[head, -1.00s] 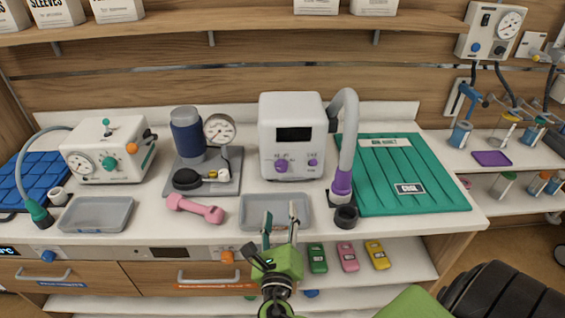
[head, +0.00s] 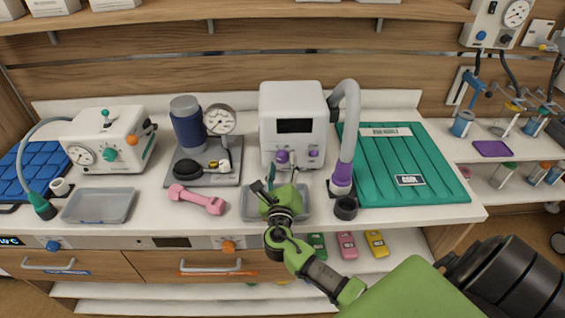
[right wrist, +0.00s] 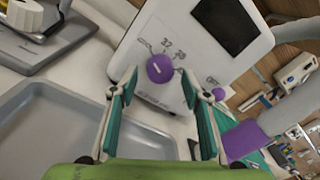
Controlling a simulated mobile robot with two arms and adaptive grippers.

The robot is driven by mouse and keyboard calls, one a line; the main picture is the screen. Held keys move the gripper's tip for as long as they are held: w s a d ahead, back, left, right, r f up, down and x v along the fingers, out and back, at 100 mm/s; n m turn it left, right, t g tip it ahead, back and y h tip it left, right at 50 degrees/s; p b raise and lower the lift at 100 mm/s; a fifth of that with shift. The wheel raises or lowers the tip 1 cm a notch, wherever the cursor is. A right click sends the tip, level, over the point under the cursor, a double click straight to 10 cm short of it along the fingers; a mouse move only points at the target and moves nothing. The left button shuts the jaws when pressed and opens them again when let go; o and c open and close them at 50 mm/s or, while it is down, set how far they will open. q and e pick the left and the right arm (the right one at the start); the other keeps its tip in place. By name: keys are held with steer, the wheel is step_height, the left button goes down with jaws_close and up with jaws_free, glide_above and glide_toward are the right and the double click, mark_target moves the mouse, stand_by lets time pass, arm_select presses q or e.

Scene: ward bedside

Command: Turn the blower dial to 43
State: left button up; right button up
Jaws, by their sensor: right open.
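The blower (head: 292,101) is a white box with a dark, blank-looking display and a grey hose with a purple end at its right. Its large purple dial (head: 282,157) is at the lower left of its front; in the right wrist view the dial (right wrist: 160,68) has marks 32 and 38 above it. I cannot read its exact setting. My right gripper (head: 272,188) is open and empty, in front of the blower. In the right wrist view its green-padded fingers (right wrist: 158,92) stand apart, left and right of the dial in the picture, with no clear contact. My left gripper is not in view.
A smaller purple knob (right wrist: 218,93) marked OFF sits beside the dial. A grey tray (head: 250,207) lies under my right gripper. A pink dumbbell (head: 196,199), a pressure gauge (head: 220,120) and a green ribbed mat (head: 440,185) are nearby.

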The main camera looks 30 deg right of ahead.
steer(key=shift+w+d, duration=0.2)
steer(key=shift+w, duration=0.05)
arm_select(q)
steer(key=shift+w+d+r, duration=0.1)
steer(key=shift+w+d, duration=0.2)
arm_select(e)
steer(key=shift+w, duration=0.15)
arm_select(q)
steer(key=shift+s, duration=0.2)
arm_select(e)
steer(key=shift+d, duration=0.1)
steer(key=shift+c, duration=0.3)
steer(key=c, duration=1)
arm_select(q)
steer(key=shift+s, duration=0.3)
arm_select(e)
steer(key=shift+c, duration=0.2)
